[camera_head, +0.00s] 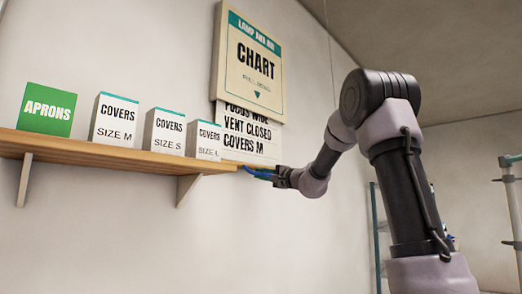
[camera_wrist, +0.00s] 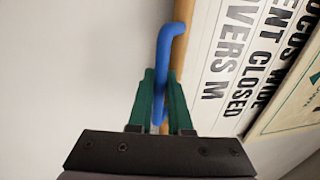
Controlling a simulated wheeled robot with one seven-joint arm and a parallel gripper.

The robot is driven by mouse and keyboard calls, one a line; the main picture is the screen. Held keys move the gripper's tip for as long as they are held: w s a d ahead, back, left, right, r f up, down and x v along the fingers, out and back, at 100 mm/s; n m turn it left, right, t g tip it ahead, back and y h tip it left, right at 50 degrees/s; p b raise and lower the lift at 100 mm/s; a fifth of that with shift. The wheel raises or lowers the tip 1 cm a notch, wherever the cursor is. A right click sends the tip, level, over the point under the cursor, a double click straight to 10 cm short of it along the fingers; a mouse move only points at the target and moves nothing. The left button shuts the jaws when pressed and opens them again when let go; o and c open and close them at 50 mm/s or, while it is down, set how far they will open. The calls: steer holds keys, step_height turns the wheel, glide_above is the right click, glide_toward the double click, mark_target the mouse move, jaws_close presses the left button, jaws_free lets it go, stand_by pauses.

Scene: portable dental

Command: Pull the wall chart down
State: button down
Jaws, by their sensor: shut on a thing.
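The wall chart hangs on the wall, with a cream front board (camera_head: 262,70) that reads CHART. Its white sheet (camera_head: 250,130) shows below the board, with the lines FOCUS WIDE, VENT CLOSED and COVERS M; the top line is partly covered by the board. A wooden bar (camera_wrist: 183,20) runs along the sheet's lower edge and carries a blue loop handle (camera_wrist: 167,45). My gripper (camera_wrist: 160,80) is shut on this handle, its green fingers on both sides of it. In the head view my gripper (camera_head: 262,173) is at the sheet's bottom, beside the shelf's right end.
A wooden shelf (camera_head: 100,150) on brackets stands left of the chart. It holds a green APRONS box (camera_head: 47,110) and white COVERS boxes (camera_head: 114,120), the rightmost (camera_head: 204,140) close to the sheet. A rack (camera_head: 379,235) stands at the right; wall below the chart is clear.

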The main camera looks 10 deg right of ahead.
step_height(320, 180, down, 16)
stand_by(0.4)
steer(key=c, duration=0.8)
jaws_free()
steer(key=shift+c, duration=0.2)
steer(key=v, duration=1)
steer(key=shift+s+d, duration=0.25)
steer(key=shift+s, duration=0.05)
steer(key=shift+f, duration=0.1)
steer(key=shift+a, duration=0.1)
